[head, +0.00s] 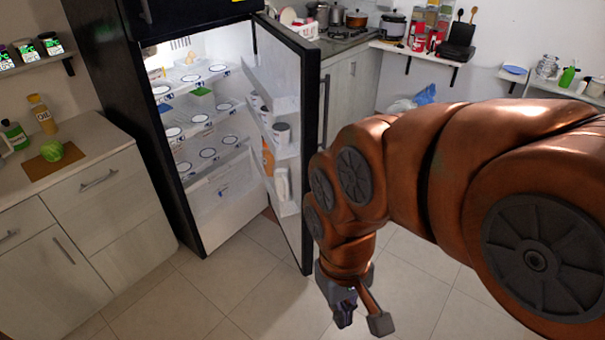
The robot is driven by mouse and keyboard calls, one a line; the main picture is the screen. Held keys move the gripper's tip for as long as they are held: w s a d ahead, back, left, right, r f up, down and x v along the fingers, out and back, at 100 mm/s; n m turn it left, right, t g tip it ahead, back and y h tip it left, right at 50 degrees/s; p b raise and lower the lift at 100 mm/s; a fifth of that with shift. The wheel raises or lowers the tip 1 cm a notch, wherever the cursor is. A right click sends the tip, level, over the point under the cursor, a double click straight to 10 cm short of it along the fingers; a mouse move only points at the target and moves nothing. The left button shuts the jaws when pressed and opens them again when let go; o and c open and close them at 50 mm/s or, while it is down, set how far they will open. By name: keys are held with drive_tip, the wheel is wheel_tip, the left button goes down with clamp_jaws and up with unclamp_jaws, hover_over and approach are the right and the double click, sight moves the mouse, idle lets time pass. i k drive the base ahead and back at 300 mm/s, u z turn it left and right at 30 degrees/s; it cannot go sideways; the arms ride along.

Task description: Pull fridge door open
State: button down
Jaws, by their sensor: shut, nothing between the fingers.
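The black fridge (180,190) stands left of centre in the head view, its lit white interior showing. Its door (309,150) stands wide open, swung out toward the right, with white shelves on its inner face. A dark bar handle (325,112) shows on the door's outer side. My gripper (346,318) is low, to the right of the door's lower free end, pointing down over the floor. It is shut and empty, and appears apart from the door. My arm hides part of the door's outer side.
A counter with drawers (85,190) stands left of the fridge, holding an oil bottle (41,114) and a green round item (52,150) on a brown board. Cabinets (352,90) and a stove stand behind the door. Tiled floor (215,295) in front is clear.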

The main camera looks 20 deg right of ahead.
sight(286, 74)
drive_tip(key=u, duration=0.05)
drive_tip(key=i, duration=0.65)
drive_tip(key=u, duration=0.8)
drive_tip(key=i, duration=0.5)
drive_tip(key=u, duration=0.45)
